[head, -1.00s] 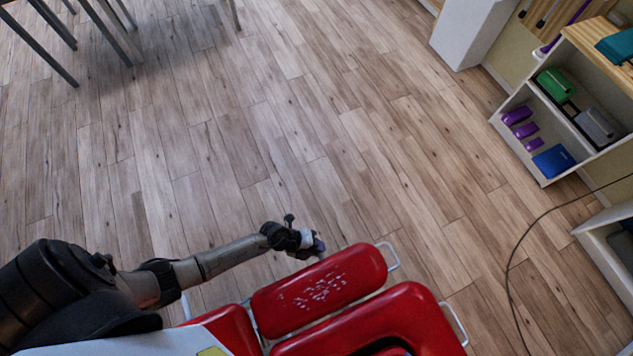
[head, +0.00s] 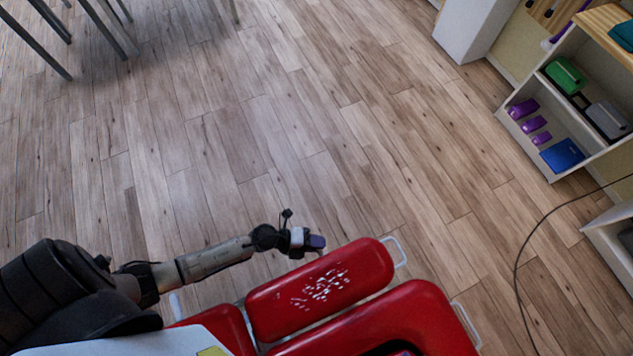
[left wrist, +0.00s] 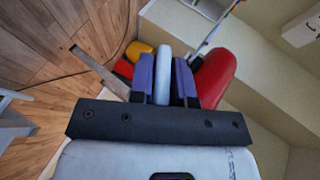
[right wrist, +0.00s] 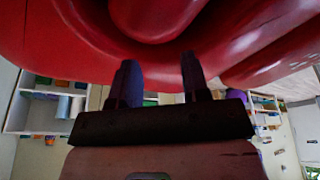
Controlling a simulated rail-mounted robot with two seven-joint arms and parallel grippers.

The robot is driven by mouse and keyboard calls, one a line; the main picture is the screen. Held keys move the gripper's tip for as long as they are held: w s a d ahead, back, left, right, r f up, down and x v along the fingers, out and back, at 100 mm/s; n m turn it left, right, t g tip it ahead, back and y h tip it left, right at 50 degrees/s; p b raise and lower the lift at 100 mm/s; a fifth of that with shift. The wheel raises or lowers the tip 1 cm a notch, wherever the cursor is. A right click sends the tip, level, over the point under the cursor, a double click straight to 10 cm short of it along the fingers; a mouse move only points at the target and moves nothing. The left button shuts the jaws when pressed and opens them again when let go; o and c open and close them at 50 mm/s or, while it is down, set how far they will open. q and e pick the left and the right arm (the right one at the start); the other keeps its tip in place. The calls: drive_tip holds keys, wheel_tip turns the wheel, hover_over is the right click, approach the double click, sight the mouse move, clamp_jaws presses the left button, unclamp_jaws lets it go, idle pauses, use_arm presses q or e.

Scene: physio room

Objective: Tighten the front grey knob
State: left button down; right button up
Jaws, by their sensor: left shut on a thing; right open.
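My left gripper (head: 317,242) is beside the far edge of the red padded couch section (head: 322,288) in the head view. In the left wrist view its purple fingers (left wrist: 163,78) are shut on a pale grey, rounded piece (left wrist: 164,70), which looks like the grey knob. The knob cannot be made out clearly in the head view. A red pad (left wrist: 214,76) is close to the right of the fingers. My right gripper (right wrist: 157,82) is open and empty in the right wrist view, just under a red padded surface (right wrist: 70,55). It is not in the head view.
A second red pad (head: 400,318) lies nearer me, with pale metal handles (head: 397,250) at the pads' ends. A shelf unit (head: 545,125) stands at the right, and a dark cable (head: 520,262) hangs or lies before it.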

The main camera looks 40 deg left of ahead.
use_arm(q)
drive_tip(key=c, duration=1.1)
unclamp_jaws()
use_arm(e)
drive_tip(key=shift+d, duration=0.15)
drive_tip(key=shift+r+p, duration=0.9)
drive_tip(key=shift+r, duration=0.05)
use_arm(q)
drive_tip(key=v, duration=1.4)
